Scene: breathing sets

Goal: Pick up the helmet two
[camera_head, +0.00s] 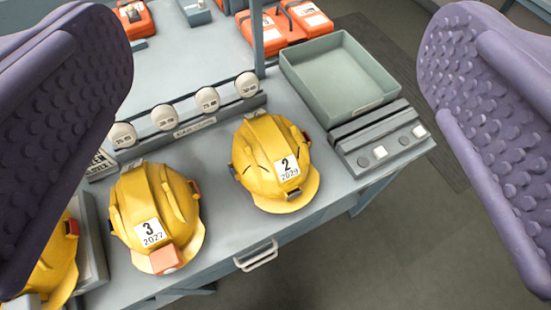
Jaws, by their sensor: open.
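The helmet two (262,157) is a yellow hard hat with a white label reading "2" and "2029". It sits on the grey bench, near its front edge, in the middle of the camera view. My gripper (275,150) shows as two purple studded fingers, at the far left and far right of the view. They are wide open with nothing between them in contact. The helmet lies between the fingers in the picture, farther away and not touched. Its underside is hidden.
A second yellow helmet, marked "3" (150,208), stands to the left, with part of another (55,262) beyond it. A row of round white discs (207,99) is behind. A green-grey tray (345,110) and a grey box with buttons (390,150) stand right. Orange cases (270,40) lie farther back.

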